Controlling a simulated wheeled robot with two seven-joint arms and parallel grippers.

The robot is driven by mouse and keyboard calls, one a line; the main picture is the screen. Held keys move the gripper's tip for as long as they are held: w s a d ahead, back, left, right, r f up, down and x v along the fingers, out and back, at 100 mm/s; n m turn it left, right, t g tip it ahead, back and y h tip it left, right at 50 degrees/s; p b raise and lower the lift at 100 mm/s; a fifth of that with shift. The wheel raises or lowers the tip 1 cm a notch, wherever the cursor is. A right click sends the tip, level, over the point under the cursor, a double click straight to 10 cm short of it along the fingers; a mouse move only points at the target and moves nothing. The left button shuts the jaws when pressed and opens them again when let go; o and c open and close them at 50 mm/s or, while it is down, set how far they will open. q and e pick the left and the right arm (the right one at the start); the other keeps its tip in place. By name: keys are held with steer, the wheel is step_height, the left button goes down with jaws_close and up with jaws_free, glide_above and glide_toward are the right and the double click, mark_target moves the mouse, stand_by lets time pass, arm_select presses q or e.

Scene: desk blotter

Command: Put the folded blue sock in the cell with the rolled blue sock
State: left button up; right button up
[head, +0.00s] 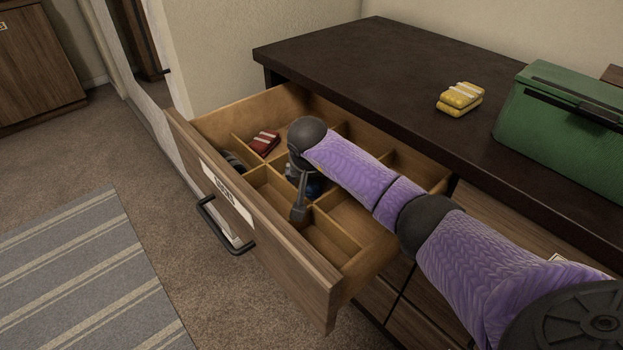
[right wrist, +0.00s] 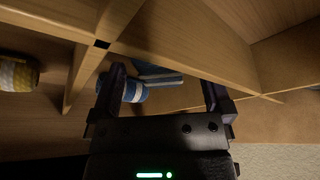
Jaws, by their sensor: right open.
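The folded blue sock (right wrist: 160,76), with pale stripes, lies in a drawer cell in the right wrist view. The rolled blue sock (right wrist: 134,92), with a white band, is right beside it, apparently in the same cell. Whether they touch I cannot tell. In the head view a bit of blue sock (head: 313,188) shows under my right arm; the rest is hidden. My right gripper (head: 299,200) is down in the drawer, open, with its fingers on either side of the socks and not closed on them. My left gripper is not in view.
The open drawer (head: 317,285) has wooden dividers. A red folded sock (head: 264,142) and a dark grey sock (head: 235,160) lie in other cells. A yellow folded sock (head: 459,98) and a green box (head: 560,125) stand on the dark dresser top (head: 370,60).

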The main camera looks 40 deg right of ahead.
steer(key=p+v, duration=0.5)
steer(key=v, duration=0.6)
steer(key=shift+p, duration=0.4)
